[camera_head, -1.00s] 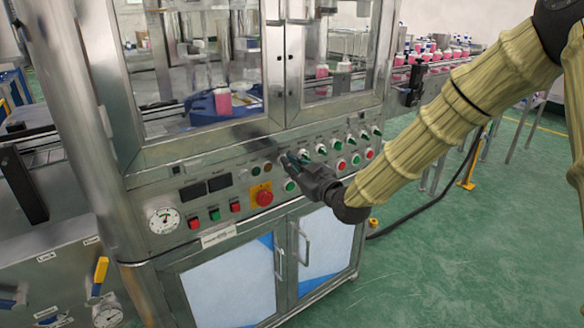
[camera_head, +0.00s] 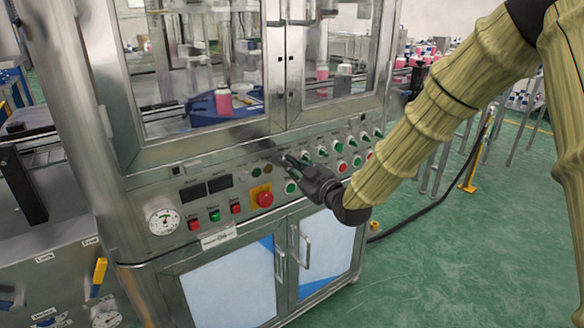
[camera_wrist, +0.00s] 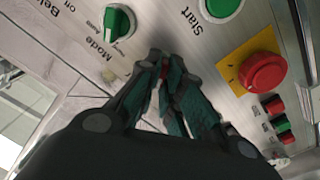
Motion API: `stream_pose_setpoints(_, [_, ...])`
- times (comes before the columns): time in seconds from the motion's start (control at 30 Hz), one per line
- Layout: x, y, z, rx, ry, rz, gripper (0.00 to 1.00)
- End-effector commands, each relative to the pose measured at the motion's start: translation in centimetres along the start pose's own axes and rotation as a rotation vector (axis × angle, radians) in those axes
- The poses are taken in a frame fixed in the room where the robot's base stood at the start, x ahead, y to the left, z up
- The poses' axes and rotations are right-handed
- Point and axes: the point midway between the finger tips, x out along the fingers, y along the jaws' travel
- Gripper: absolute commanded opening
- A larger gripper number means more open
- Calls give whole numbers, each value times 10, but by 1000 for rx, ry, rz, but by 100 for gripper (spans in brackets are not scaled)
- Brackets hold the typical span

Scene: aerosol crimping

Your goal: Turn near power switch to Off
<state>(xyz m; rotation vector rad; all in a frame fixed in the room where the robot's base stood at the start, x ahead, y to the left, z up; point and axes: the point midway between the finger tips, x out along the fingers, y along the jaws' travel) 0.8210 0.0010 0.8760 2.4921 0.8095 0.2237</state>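My gripper (camera_head: 290,162) is at the front control panel (camera_head: 155,193), with its fingers pointing at the panel above and right of the red emergency-stop button (camera_head: 264,198). In the wrist view my gripper (camera_wrist: 164,66) has its fingertips close together, with a small red patch between them. I cannot tell whether that patch is gripped or lies behind them. No switch labelled power is readable; whatever is behind the fingers is hidden. A green knob (camera_wrist: 118,22) marked Mode is left of the fingertips, apart from them.
A green button (camera_wrist: 222,6) marked Start and the emergency stop on its yellow plate (camera_wrist: 235,78) lie close to the fingers in the wrist view. More green knobs and red buttons line the panel to the right. Cabinet handles (camera_head: 303,245) project below.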

Motion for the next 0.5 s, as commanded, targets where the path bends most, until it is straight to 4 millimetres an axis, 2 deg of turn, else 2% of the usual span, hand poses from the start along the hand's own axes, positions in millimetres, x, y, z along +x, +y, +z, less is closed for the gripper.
stream_pose_setpoints(0.03, [0,0,0,0,0,-1,17])
stream_pose_setpoints(0.1, [0,0,0,0,0,-1,29])
stream_pose_setpoints(0.5, [-4,0,0,1,-1,0,29])
